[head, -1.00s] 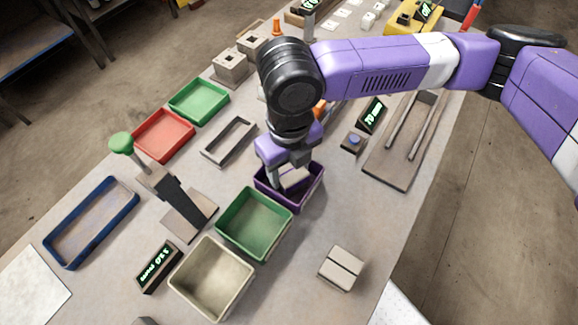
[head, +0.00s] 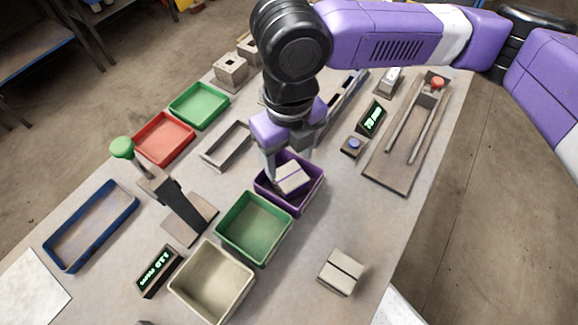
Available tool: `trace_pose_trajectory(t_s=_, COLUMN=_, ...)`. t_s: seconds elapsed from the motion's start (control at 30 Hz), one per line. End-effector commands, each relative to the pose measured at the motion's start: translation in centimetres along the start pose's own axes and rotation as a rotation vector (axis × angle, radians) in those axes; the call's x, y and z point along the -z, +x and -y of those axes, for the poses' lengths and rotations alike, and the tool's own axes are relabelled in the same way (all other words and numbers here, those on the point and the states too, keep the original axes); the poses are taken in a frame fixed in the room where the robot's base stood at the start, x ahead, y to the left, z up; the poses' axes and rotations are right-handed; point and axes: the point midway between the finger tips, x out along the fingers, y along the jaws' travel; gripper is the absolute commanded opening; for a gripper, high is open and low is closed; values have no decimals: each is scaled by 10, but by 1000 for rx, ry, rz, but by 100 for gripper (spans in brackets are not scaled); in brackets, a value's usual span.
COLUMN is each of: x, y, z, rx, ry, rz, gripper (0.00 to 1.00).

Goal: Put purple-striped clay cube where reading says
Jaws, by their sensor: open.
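The purple-striped clay cube (head: 292,178) sits in the purple tray (head: 309,199), tilted in the picture, with its striped top showing. My gripper (head: 289,166) is open just above the cube, its fingers near the tray's back edge; whether they touch the cube I cannot tell. A small display with green characters (head: 160,268) stands at the lower left, and another display (head: 372,117) stands right of the arm. Their text is too small to read surely. The arm hides part of the table behind the tray.
A red tray (head: 164,137), a far green tray (head: 199,104) and a blue-rimmed tray (head: 130,205) stand left. A lever press (head: 178,205) rises nearby. Another clay block (head: 340,272) lies right.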

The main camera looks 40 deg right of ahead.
Motion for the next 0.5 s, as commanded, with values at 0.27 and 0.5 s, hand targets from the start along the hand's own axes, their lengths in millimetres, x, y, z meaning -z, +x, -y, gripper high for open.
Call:
trace_pose_trajectory(t_s=0.27, x=0, y=-46, z=0, rx=0, ry=0, rz=1, gripper=63)
trace_pose_trajectory(t_s=0.5, x=0, y=-58, z=0, rx=1, ry=0, rz=0, gripper=63)
